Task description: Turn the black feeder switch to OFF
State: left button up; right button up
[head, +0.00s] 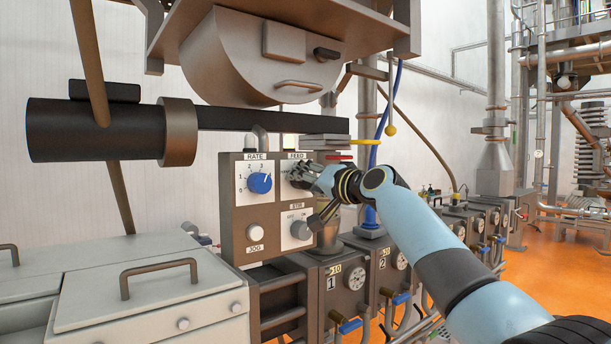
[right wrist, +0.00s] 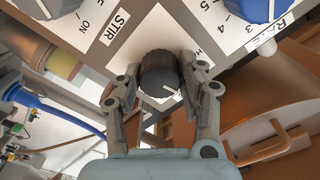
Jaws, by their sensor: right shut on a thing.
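The black feeder switch (right wrist: 159,68) is a dark round knob with a white mark, seen in the right wrist view. My right gripper (right wrist: 161,77) has one finger on each side of it and is shut on it. In the head view my right gripper (head: 301,174) is at the plate labelled FEED, at the upper right of the control panel (head: 231,214), and its fingers hide most of the switch. The switch's position lettering is mostly covered, so I cannot read its setting. My left gripper is in neither view.
The blue RATE knob (head: 260,182) is left of the switch, the grey STIR knob (head: 300,230) below it and the white JOG button (head: 255,232) lower left. A black bar (head: 270,120) runs above the panel. Numbered units with gauges (head: 355,277) stand below right.

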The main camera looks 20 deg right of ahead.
jog(key=shift+m+p, duration=0.45)
jog(key=shift+m, duration=0.65)
jog(key=o, duration=1.2)
jog(key=v, duration=1.2)
